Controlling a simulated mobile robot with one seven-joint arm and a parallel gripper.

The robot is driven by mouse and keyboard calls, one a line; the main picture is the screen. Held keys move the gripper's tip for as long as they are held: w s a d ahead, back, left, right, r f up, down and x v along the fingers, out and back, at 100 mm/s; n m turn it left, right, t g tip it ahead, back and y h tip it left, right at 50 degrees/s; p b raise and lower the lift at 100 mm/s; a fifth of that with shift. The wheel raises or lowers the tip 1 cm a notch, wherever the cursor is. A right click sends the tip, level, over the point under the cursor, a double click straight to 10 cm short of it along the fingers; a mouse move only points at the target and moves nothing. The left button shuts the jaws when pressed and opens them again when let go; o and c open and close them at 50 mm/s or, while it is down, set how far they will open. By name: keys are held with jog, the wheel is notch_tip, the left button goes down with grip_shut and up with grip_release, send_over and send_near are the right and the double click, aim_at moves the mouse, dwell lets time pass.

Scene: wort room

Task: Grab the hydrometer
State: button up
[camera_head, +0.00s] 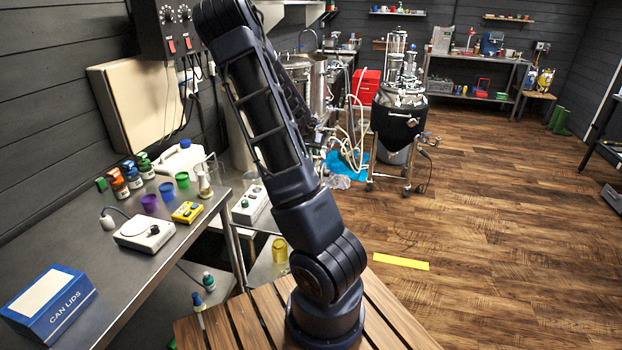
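I cannot single out the hydrometer with certainty. A clear glass vessel (204,186) with a brownish lower part stands near the right edge of the steel bench (150,285) at left. Thin clear glass shows above it, too small to tell whether it is a hydrometer. My arm rises from the wooden slatted top in front and leaves the picture at the upper left. My gripper is outside the view, so its state is hidden.
The bench also holds a blue CAN LIDS box (50,302), a white stirrer-like device (144,233), a yellow meter (187,212), small coloured cups and several bottles. A steel tank on wheels (398,120) stands behind. The wooden floor (500,250) at right is mostly clear.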

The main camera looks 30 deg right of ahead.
grip_shut()
jog(key=shift+r, duration=0.1)
